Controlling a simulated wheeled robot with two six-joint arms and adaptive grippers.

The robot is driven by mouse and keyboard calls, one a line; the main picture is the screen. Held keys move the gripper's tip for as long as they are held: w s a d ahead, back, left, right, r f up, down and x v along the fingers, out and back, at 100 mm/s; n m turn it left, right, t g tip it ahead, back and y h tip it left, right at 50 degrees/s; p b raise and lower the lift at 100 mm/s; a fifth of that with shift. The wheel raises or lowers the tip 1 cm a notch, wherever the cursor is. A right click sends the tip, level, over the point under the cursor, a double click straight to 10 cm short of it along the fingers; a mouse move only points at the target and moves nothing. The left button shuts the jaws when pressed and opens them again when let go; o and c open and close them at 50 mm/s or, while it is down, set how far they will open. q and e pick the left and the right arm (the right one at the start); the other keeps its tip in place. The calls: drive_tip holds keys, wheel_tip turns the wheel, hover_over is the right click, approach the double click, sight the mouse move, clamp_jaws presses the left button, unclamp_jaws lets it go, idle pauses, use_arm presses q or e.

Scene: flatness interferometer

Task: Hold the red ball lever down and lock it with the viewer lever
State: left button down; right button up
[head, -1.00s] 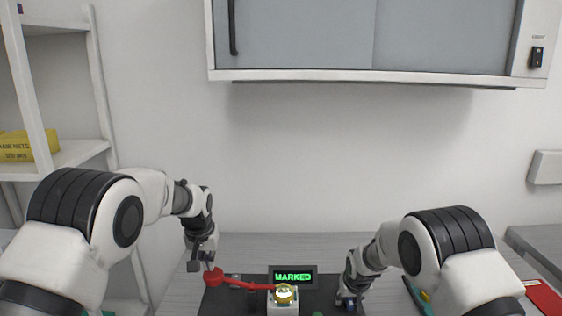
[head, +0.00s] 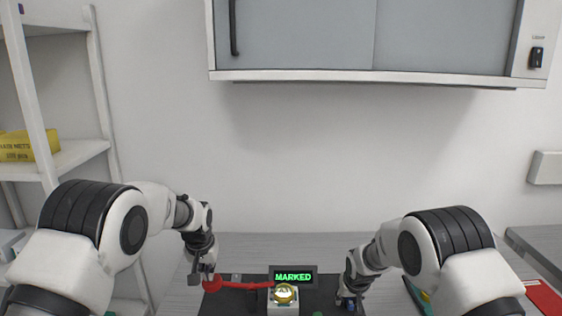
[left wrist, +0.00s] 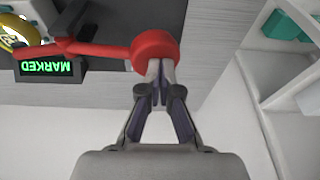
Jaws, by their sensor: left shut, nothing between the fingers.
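The red ball lever (head: 235,285) reaches left from the device, its round red knob (head: 212,285) at the far end. In the left wrist view the red knob (left wrist: 153,46) lies right at the tips of my left gripper (left wrist: 160,72). That gripper is shut and empty, with the fingertips against or just over the knob; I cannot tell firm contact. In the head view my left gripper (head: 201,279) is at the knob. My right gripper (head: 346,300) is low at the device's right side, beside a small blue part (head: 351,307). Its fingers and the viewer lever are not clear.
A display (head: 293,277) reads MARKED in green, behind a white block with a gold-ringed part (head: 285,294). A dark base (head: 240,301) lies beneath. A wall cabinet (head: 370,40) hangs above, a shelf with a yellow box (head: 28,146) stands left. The table behind is clear.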

sight(209, 283)
use_arm(q)
drive_tip(key=shift+a+f, duration=0.1)
drive_tip(key=shift+f, duration=1.8)
use_arm(e)
drive_tip(key=c, duration=0.6)
drive_tip(key=shift+d, duration=0.1)
drive_tip(key=n+y, duration=0.1)
drive_tip(key=n, duration=0.3)
drive_tip(key=shift+n+y, duration=0.4)
